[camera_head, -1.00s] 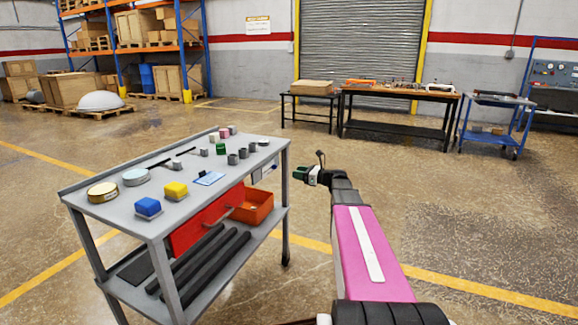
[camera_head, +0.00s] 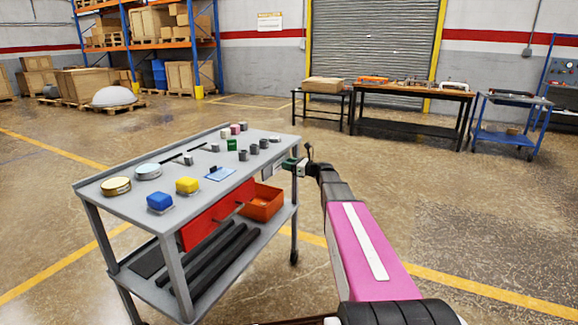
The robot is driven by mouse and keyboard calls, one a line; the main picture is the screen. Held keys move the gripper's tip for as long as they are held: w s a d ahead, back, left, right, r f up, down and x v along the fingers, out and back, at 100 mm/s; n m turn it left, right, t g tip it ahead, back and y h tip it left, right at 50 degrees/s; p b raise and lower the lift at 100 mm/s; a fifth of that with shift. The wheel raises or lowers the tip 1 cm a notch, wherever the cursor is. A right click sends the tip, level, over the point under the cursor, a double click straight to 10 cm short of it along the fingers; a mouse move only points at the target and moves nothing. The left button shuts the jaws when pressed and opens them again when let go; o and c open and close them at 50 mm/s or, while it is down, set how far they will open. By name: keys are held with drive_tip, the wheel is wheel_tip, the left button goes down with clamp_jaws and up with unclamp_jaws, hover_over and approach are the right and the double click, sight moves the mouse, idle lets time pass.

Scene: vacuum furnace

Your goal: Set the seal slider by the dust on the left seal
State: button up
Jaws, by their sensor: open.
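Two round lidded discs sit at the left end of the grey cart top: a brass-rimmed, cream-faced one (camera_head: 116,186) and a pale blue-white one (camera_head: 148,172). Any dust on them is too small to tell. A thin dark track (camera_head: 178,156) runs along the cart top, with a small grey block (camera_head: 188,159) beside it and another (camera_head: 215,147) further right. Which of these is the seal slider I cannot tell. My gripper (camera_head: 290,163) has green fingertips, is open and appears empty, and is at the cart's right end, well away from the discs.
The cart (camera_head: 130,210) also carries a blue block (camera_head: 160,202), a yellow block (camera_head: 187,186), a blue card (camera_head: 220,173), a green block (camera_head: 232,145) and several grey cylinders. A red drawer (camera_head: 217,213) and an orange bin (camera_head: 262,202) are below.

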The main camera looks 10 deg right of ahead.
sight(274, 169)
clamp_jaws()
drive_tip(key=shift+s+a, duration=0.75)
drive_tip(key=shift+s, duration=0.3)
drive_tip(key=shift+s+a, duration=0.75)
drive_tip(key=shift+s, duration=0.3)
drive_tip(key=shift+s+a, duration=0.75)
drive_tip(key=shift+s, duration=0.3)
unclamp_jaws()
drive_tip(key=shift+d, duration=0.1)
drive_tip(key=v, duration=1)
drive_tip(key=shift+s+d, duration=0.2)
drive_tip(key=shift+s, duration=0.05)
drive_tip(key=shift+f, duration=0.1)
